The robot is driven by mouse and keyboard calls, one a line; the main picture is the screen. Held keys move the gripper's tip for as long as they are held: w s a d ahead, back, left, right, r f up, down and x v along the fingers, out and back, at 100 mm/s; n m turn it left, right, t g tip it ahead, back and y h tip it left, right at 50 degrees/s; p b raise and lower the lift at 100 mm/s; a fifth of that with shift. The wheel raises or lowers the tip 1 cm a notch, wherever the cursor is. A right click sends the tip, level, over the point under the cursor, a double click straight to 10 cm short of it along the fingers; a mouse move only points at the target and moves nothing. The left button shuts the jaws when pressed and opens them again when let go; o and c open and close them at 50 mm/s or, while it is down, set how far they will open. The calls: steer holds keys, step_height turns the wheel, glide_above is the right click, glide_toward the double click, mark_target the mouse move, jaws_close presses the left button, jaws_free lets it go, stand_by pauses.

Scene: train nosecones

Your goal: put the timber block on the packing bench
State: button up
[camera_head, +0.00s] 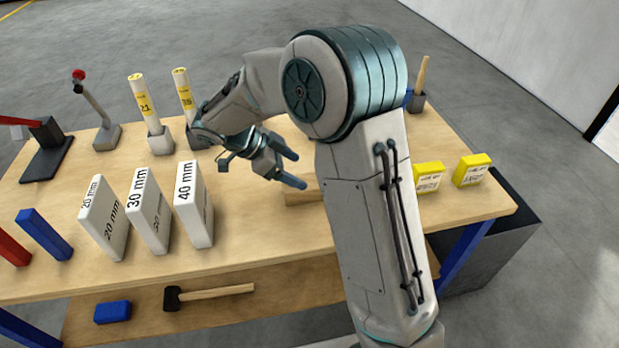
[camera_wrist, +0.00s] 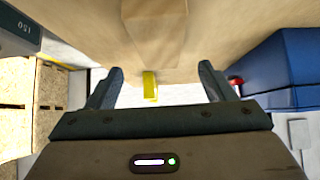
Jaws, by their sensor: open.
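The timber block (camera_head: 303,192) is plain light wood and lies on a wooden-topped bench (camera_head: 270,240), right of the white gauge blocks. My arm hides its right part in the head view. In the wrist view a wooden block (camera_wrist: 155,35) shows at the top middle, beyond the fingertips. My gripper (camera_head: 296,170) is open and empty, just above and beside the timber block. Its two fingers also show spread apart in the wrist view (camera_wrist: 161,75), with nothing between them. I cannot tell which bench is the packing bench.
White blocks marked 20 mm (camera_head: 103,222), 30 mm (camera_head: 148,212) and 40 mm (camera_head: 194,205) stand left of the timber block. Yellow boxes (camera_head: 428,177) sit to the right. Labelled tubes (camera_head: 145,104) stand behind. A mallet (camera_head: 210,294) lies on the lower shelf.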

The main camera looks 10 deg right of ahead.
steer(key=shift+v, duration=1.1)
steer(key=shift+a+r, duration=0.1)
steer(key=shift+r, duration=0.1)
steer(key=shift+s+r, duration=0.2)
steer(key=shift+s, duration=0.05)
steer(key=s+d+r+n+t+y, duration=0.1)
steer(key=s+d+n+y, duration=0.3)
steer(key=s+n, duration=0.5)
steer(key=s+d+r+n+t+y, duration=0.1)
steer(key=s+d+n+y, duration=0.3)
steer(key=s+n, duration=0.4)
steer(key=s+y, duration=0.1)
steer(key=s, duration=0.2)
steer(key=shift+r+n+t, duration=0.2)
steer(key=shift+n+t, duration=0.2)
